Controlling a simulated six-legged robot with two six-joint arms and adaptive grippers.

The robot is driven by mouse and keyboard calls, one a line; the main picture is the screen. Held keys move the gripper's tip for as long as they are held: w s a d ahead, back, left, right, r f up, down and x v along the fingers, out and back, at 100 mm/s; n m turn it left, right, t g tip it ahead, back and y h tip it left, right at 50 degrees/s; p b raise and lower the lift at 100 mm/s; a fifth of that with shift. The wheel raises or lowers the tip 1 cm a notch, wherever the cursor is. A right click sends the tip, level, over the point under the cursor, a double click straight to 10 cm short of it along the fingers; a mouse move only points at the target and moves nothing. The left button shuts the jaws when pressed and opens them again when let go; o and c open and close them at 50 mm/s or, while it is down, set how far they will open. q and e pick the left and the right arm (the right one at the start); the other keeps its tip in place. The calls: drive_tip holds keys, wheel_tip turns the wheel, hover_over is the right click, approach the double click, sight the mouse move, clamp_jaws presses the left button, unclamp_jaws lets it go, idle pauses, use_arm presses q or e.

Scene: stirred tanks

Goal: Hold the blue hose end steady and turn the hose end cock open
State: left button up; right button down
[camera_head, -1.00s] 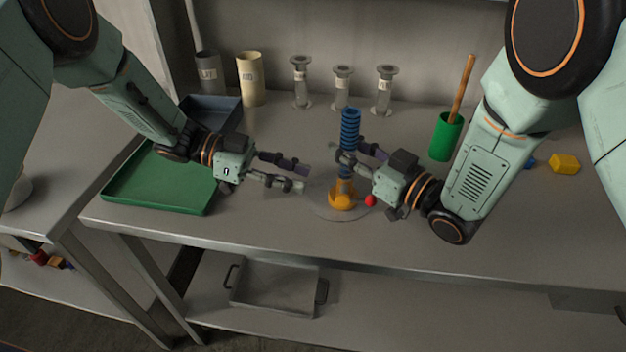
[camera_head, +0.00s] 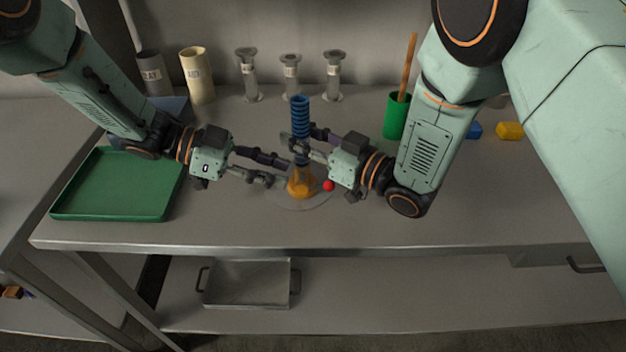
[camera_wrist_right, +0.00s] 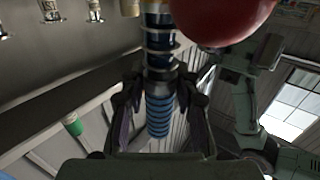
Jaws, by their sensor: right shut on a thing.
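The blue ribbed hose end (camera_head: 300,112) stands upright above an orange fitting (camera_head: 301,187) on the bench. A red knob (camera_head: 328,185) sits just right of the fitting. My right gripper (camera_head: 301,141) is shut on the hose, below its top. In the right wrist view the blue hose (camera_wrist_right: 159,112) runs between my right fingers, and the red knob (camera_wrist_right: 222,15) looms large at the top. My left gripper (camera_head: 280,171) is open and empty, its fingertips close to the left of the orange fitting. Contact there cannot be told.
A green tray (camera_head: 118,210) lies left of my left gripper. Several glass fittings (camera_head: 290,78), a cream cup (camera_head: 197,77) and a grey cup (camera_head: 151,75) stand behind. A green holder (camera_head: 396,118) and a yellow block (camera_head: 509,131) are at the right. The bench front is clear.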

sight(321, 184)
use_arm(q)
drive_tip(key=x, duration=0.8)
drive_tip(key=shift+d+f, duration=0.1)
drive_tip(key=shift+d, duration=0.1)
drive_tip(key=shift+c, duration=0.2)
clamp_jaws()
